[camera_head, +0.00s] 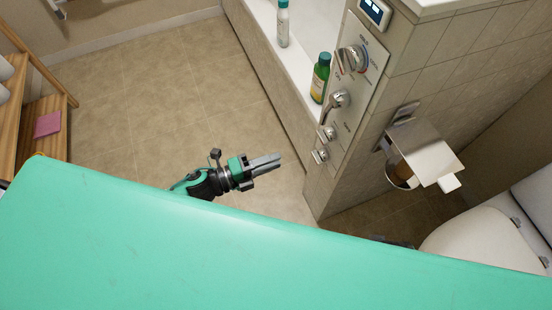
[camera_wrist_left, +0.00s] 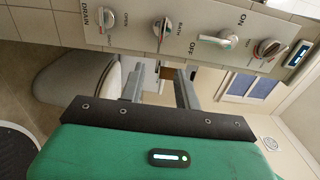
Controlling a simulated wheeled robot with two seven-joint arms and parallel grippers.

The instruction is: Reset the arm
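My left gripper (camera_head: 279,160) is held out over the tiled floor, its fingers pointing right toward the tub's control panel (camera_head: 345,88). In the left wrist view the two grey fingers (camera_wrist_left: 157,78) stand apart with nothing between them. The panel's knobs and levers lie beyond the fingers in that view, not touched. My right gripper cannot be made out in either view.
A bathtub (camera_head: 273,98) holds a green bottle (camera_head: 320,80) and a white bottle (camera_head: 283,24) on its ledge. A toilet paper holder (camera_head: 425,155) and a toilet (camera_head: 485,240) are at right. A wooden shelf (camera_head: 40,105) stands at left. The floor (camera_head: 150,100) is clear.

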